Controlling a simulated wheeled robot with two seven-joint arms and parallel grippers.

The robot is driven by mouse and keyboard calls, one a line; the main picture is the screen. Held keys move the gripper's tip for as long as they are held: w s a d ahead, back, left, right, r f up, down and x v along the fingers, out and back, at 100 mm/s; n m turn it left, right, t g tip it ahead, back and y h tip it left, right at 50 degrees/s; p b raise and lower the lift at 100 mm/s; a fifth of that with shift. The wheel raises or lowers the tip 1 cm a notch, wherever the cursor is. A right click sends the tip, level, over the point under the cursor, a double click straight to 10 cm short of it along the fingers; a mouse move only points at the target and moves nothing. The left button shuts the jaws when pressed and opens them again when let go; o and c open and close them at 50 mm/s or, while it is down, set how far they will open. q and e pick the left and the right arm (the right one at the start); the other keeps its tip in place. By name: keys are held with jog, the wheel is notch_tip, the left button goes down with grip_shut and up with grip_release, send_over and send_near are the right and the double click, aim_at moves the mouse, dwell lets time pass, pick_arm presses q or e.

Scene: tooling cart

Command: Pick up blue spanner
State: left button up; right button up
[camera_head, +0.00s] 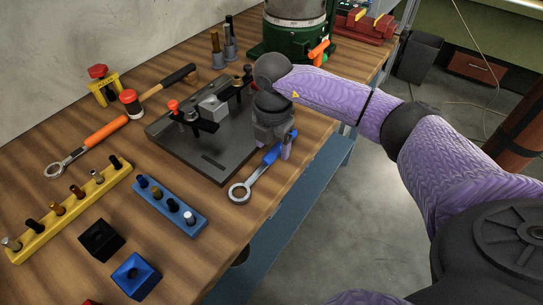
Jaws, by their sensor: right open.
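The blue spanner (264,168) lies on the wooden bench near its right edge, beside the dark fixture plate. Its grey ring end points toward the lower left, and its blue handle runs up to the right under my gripper. My right gripper (286,148) is directly over the upper part of the handle, pointing down, with its fingers around or just above it. The wrist hides the handle's far end, and I cannot tell whether the fingers touch it. The right gripper is open. My left gripper is not in view.
The dark fixture plate (212,160) with clamps stands close left of the spanner. An orange-handled spanner (104,132), a mallet (165,84), a yellow bit rack (66,214) and a blue bit rack (168,208) lie further left. Black (101,240) and blue (136,275) blocks sit in front.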

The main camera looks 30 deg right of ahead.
notch_tip(320, 180, down, 2)
jog(key=shift+f, duration=0.1)
grip_shut()
dwell(0.4)
jog(key=shift+r, duration=0.2)
